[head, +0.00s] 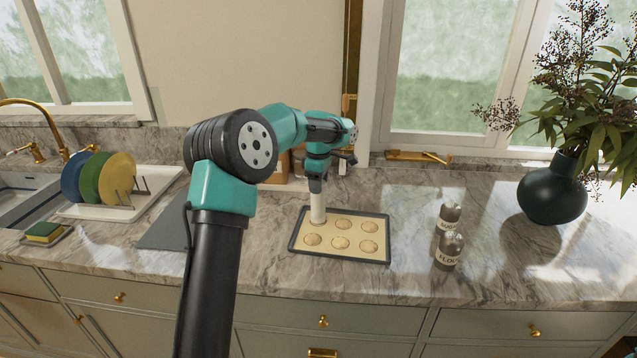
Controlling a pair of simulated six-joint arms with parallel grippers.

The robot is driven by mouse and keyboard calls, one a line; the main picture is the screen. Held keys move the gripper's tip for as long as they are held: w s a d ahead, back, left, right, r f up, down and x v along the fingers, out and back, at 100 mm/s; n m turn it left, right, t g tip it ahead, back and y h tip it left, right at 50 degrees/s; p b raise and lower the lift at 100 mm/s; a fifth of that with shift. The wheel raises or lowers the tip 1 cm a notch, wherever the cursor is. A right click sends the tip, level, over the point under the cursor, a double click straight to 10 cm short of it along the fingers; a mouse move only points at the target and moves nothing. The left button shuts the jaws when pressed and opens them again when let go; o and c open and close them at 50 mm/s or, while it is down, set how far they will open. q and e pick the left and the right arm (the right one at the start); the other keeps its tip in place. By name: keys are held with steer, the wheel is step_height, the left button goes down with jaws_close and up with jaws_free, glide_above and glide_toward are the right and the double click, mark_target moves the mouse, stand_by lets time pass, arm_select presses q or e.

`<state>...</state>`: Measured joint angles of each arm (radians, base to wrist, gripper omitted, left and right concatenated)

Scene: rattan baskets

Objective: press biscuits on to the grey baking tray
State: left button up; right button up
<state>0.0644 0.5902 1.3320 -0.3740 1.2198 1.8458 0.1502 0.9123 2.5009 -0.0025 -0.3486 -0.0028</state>
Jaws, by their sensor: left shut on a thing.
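The grey baking tray (388,253) lies on the marble counter, with a pale sheet in it. Several round biscuits (370,226) lie in two rows on the sheet. My left gripper (316,186) points down over the tray's back left corner. It is shut on a white cylindrical biscuit press (318,208), held upright. The press's lower end is at the back left spot of the tray. I cannot tell whether it touches the sheet, and it hides what is under it. My right gripper is not in view.
Sugar (450,214) and flour (448,250) shakers stand right of the tray. A dark green vase (552,190) stands further right. A plate rack with coloured plates (117,178), a sponge (44,231) and a sink are at left. A grey board (163,232) is partly behind my arm.

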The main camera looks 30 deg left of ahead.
arm_select(q)
steer(key=shift+f, duration=0.55)
stand_by(1.4)
steer(key=shift+r, duration=3.55)
